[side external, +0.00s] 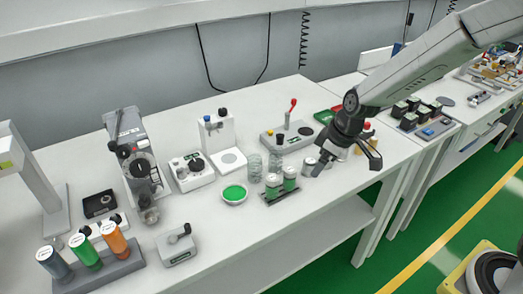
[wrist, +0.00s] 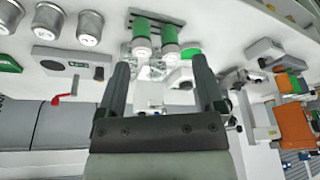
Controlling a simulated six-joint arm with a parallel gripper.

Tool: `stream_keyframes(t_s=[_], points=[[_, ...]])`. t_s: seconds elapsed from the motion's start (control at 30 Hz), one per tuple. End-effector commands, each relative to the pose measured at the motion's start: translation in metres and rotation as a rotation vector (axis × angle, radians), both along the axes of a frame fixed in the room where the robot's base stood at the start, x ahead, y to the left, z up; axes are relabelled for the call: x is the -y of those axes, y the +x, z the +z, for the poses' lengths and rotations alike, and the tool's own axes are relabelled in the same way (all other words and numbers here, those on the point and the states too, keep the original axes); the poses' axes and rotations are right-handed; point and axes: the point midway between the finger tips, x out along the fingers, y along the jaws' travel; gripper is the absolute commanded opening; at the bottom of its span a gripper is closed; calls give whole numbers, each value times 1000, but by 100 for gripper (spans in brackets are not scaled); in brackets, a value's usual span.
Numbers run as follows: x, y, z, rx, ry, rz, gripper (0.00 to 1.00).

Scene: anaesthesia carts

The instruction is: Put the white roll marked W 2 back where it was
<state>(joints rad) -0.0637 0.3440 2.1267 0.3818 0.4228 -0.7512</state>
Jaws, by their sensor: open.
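My gripper (side external: 348,165) is open and empty above the bench, near its front right edge. In the wrist view its two dark fingers are spread apart (wrist: 160,62), with nothing between the tips. I cannot make out a W 2 mark in either view. Two green-and-white cylinders, one left (side external: 272,186) and one right (side external: 290,178), stand upright in a dark holder (wrist: 157,14) left of my gripper. Several silver-grey canisters with pale lids (wrist: 90,28) stand nearby; in the side view my gripper partly hides them.
A red-lever device (side external: 288,135) is behind. A rack (side external: 105,270) with grey, green and orange cylinders stands far left. The front bench strip is mostly clear.

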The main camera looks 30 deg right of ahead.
Motion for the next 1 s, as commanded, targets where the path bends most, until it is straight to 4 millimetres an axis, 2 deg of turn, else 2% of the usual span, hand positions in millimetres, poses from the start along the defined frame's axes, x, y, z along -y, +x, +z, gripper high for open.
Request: stream_keyframes(t_s=[0.03,0.3,0.5,0.67,1.0], points=[[8,-15,3,-11,-8,-51,87],[39,-89,7,-58,-39,-322,87],[51,-124,5,-70,-48,-449,87],[54,-133,4,-72,-50,-486,87],[54,-133,4,-73,-49,-489,87]])
